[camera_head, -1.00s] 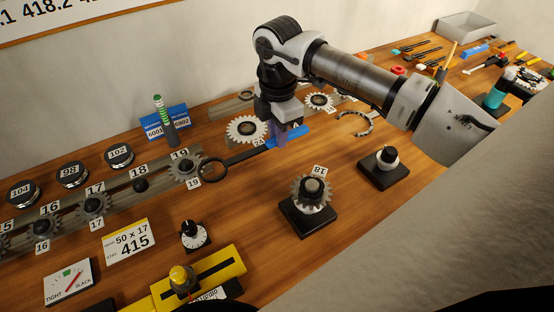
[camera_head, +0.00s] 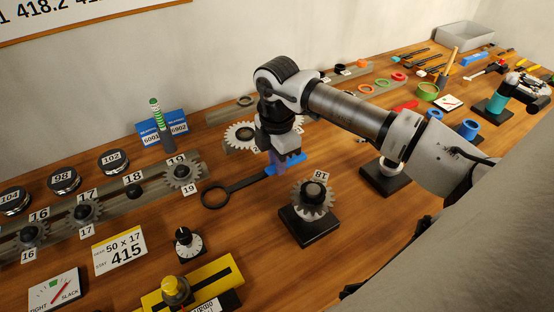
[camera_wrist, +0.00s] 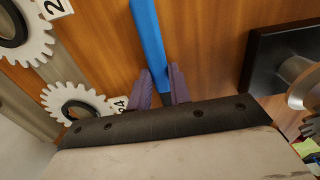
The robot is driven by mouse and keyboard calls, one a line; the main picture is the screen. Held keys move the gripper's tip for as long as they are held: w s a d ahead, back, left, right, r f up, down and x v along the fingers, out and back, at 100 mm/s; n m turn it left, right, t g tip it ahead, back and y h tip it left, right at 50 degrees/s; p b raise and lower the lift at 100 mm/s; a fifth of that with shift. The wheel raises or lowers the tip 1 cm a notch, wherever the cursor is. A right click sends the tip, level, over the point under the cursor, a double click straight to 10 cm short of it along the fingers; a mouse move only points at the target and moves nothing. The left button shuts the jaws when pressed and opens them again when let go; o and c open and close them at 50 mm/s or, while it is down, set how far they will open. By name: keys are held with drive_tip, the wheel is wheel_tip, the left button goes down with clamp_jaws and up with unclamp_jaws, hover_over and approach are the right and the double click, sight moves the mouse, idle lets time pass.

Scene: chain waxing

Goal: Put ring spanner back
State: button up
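The ring spanner has a dark ring (camera_head: 216,195) and a blue handle (camera_head: 290,163). It lies level, its ring pointing left, low over or on the wooden bench; I cannot tell if it touches. My gripper (camera_head: 279,163) points down over the handle. In the wrist view the blue handle (camera_wrist: 148,40) runs between the two purple fingers of my gripper (camera_wrist: 162,85), which look shut on it. The ring is outside the wrist view.
The gear 18 on a black stand (camera_head: 310,228) is right of the spanner. The gear 19 (camera_head: 183,172) on its rail is behind the ring. A white toothed gear (camera_head: 240,134) stands behind my gripper. Bare bench lies in front of the ring.

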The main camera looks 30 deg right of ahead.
drive_tip(key=o, duration=0.4)
wheel_tip(320, 180, up, 12)
drive_tip(key=shift+r+b, duration=0.2)
drive_tip(key=shift+b, duration=0.75)
drive_tip(key=shift+f, duration=0.1)
